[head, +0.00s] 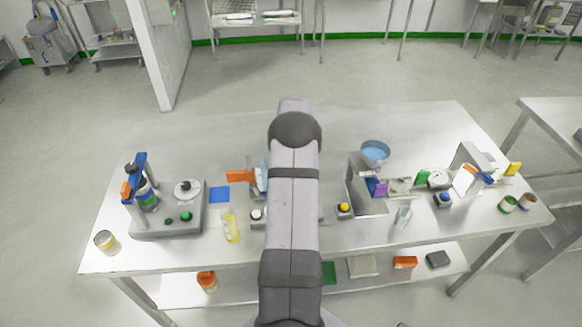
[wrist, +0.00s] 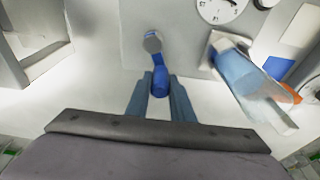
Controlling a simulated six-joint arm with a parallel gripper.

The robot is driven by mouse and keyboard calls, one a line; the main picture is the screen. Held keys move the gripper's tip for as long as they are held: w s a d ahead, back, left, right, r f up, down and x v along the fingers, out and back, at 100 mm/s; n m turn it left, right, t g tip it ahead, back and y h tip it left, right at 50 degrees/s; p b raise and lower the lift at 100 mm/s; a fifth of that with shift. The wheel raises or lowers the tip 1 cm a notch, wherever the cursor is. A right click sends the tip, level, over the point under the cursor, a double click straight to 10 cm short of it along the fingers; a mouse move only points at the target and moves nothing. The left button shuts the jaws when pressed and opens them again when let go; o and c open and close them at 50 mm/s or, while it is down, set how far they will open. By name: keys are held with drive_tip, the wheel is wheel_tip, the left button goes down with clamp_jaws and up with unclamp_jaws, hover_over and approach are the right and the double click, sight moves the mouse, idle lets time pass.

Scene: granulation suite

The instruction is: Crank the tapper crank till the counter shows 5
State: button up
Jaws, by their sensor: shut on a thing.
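In the wrist view, the tapper crank has a grey hub (wrist: 152,42) on a grey housing (wrist: 183,40), and a short blue arm leads down from it to a blue handle (wrist: 160,82). My gripper (wrist: 161,88) is shut on this handle, with one finger on each side. A white round dial (wrist: 220,9) with black marks and a hand sits on the housing at the top edge, partly cut off; I cannot read its number. In the head view, my arm hides the gripper and the crank.
A light blue and white thing (wrist: 245,80) lies close right of the gripper, near an orange piece (wrist: 285,93) and a blue square (wrist: 278,67). In the head view, a grey device (head: 185,215) stands left and a blue bowl (head: 375,152) right. The table's far strip is clear.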

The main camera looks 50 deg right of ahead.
drive_tip(key=shift+s+d+f, duration=0.2)
drive_tip(key=shift+s+d, duration=0.35)
drive_tip(key=shift+s, duration=0.1)
drive_tip(key=shift+a, duration=0.1)
drive_tip(key=shift+s+d, duration=0.4)
drive_tip(key=o, duration=0.8)
drive_tip(key=shift+w+r, duration=0.1)
